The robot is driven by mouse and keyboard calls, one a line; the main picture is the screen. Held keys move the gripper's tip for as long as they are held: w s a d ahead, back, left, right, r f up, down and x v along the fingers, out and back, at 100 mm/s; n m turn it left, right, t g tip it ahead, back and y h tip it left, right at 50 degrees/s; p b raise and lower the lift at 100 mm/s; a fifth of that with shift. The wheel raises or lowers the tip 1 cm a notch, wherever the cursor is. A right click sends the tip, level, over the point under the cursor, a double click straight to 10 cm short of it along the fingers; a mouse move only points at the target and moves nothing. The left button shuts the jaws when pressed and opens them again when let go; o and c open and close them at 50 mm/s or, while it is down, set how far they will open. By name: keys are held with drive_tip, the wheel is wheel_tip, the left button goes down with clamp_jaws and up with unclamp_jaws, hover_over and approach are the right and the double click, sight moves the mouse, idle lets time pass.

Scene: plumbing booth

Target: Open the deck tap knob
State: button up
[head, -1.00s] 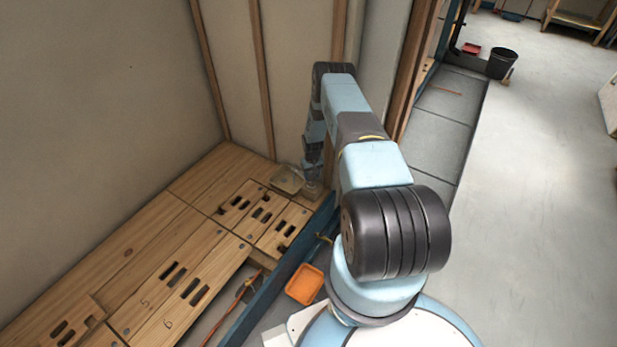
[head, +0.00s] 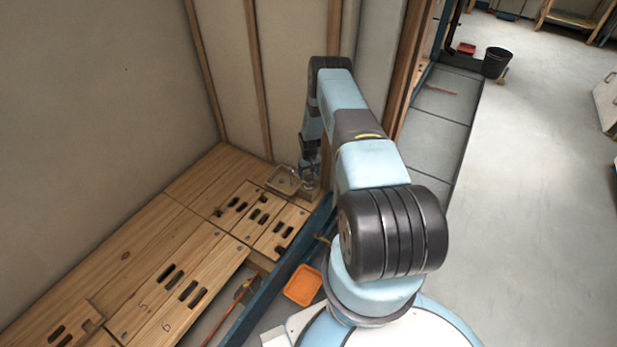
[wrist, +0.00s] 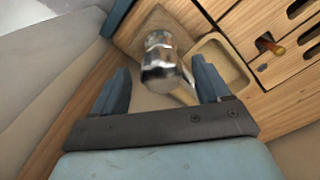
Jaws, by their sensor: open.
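The deck tap (wrist: 162,66) is a shiny chrome body with a rounded knob on top, standing on a small wooden block (wrist: 142,22) in the wrist view. My gripper (wrist: 162,84) is open, with one blue finger on each side of the tap. The tap shows between the fingers, and I see a gap on the left side. Whether the right finger touches the chrome is hard to tell. In the head view my gripper (head: 309,172) points down over the corner of the wooden deck, and the tap (head: 308,184) is mostly hidden there.
A shallow wooden tray (wrist: 222,62) lies right beside the tap. Slotted deck panels (head: 262,218) lie to the left. A blue beam (head: 285,270) runs along the deck edge, with an orange tray (head: 303,286) on the floor. A wooden post and wall stand close behind.

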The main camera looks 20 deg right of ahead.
sight(309, 174)
wheel_tip(309, 174, up, 12)
idle(0.5)
